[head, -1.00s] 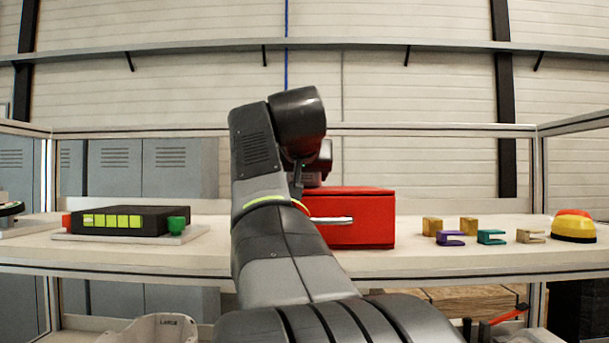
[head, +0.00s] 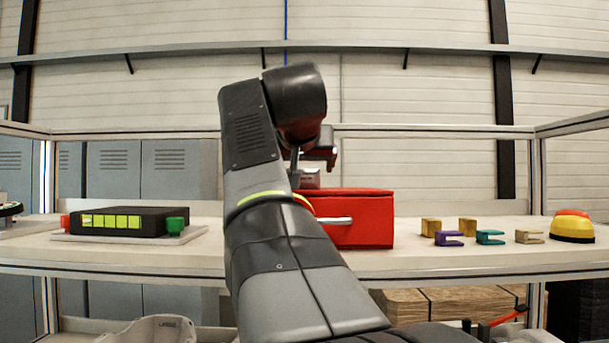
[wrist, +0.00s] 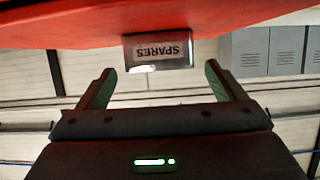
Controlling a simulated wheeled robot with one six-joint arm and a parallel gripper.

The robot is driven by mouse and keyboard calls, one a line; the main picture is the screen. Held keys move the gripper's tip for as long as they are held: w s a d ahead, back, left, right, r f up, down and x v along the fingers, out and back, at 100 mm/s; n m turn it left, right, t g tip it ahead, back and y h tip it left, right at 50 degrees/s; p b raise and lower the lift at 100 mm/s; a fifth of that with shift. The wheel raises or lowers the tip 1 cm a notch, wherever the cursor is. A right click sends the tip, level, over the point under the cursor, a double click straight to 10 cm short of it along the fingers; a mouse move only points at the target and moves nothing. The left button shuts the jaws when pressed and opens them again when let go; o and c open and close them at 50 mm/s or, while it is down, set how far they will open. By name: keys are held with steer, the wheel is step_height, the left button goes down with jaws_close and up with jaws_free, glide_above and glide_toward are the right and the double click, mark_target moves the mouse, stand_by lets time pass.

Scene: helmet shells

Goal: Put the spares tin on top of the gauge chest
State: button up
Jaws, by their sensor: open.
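The gauge chest (head: 365,222) is a red box with a silver handle on the shelf, partly behind my arm. In the wrist view, which is upside down, its red surface (wrist: 70,22) fills the top. The spares tin (wrist: 158,48) is a small grey box with a "SPARES" label, resting on the chest. In the head view the tin (head: 311,180) shows only in part, on the chest's top under my gripper (head: 318,158). My gripper (wrist: 160,72) is open, its fingers to either side of the tin with a gap at each side.
A black box with yellow-green panels (head: 120,221) lies on a tray at left. Several small blocks and clips (head: 490,237) and a yellow-red button (head: 572,227) stand at right. The shelf front between chest and blocks is clear.

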steer(key=v, duration=0.7)
steer(key=shift+s, duration=0.15)
